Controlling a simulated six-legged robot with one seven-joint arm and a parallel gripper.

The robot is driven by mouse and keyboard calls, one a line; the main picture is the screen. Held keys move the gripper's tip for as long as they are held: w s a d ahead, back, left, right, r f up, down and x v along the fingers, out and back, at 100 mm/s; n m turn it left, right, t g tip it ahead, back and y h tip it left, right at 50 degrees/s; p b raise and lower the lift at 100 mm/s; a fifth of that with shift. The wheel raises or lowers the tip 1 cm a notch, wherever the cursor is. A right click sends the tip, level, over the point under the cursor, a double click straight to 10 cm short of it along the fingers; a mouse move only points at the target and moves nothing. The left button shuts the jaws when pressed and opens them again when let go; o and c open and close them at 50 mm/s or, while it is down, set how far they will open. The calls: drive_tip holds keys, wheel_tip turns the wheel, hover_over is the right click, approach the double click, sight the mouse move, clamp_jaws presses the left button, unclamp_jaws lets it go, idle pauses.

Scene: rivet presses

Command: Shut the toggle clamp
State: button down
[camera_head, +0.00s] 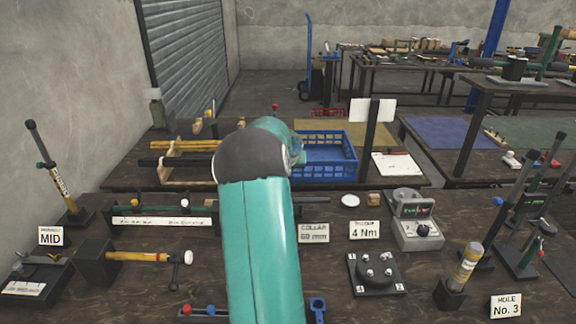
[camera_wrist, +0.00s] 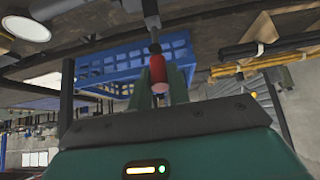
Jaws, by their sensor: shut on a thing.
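In the wrist view, a red handle grip (camera_wrist: 158,68) stands at the end of a thin grey lever (camera_wrist: 151,18), which I take to be the toggle clamp's lever. My gripper (camera_wrist: 161,84) has its two green fingers on either side of this red grip and is shut on it. The lever runs from the grip toward the dark wooden bench top at the picture's upper edge. The clamp's body is cut off there, so I cannot tell how far it is closed. In the head view, my teal arm hides the gripper and the clamp.

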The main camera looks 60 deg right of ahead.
drive_tip(key=shift+s+a+f+t+h, duration=0.3)
drive_tip(key=shift+a+f+t+h, duration=0.1)
drive_tip(key=shift+a+h, duration=0.35)
drive_tip(key=shift+s+a+f+t+h, duration=0.4)
drive_tip(key=shift+a+h, duration=0.1)
drive_tip(key=shift+h, duration=0.35)
drive_tip(key=shift+s+a+f+t+h, duration=0.25)
drive_tip(key=shift+a+f+t+h, duration=0.15)
drive_tip(key=shift+a+h, duration=0.35)
drive_tip(key=shift+d, duration=0.1)
drive_tip(key=c, duration=1.3)
unclamp_jaws()
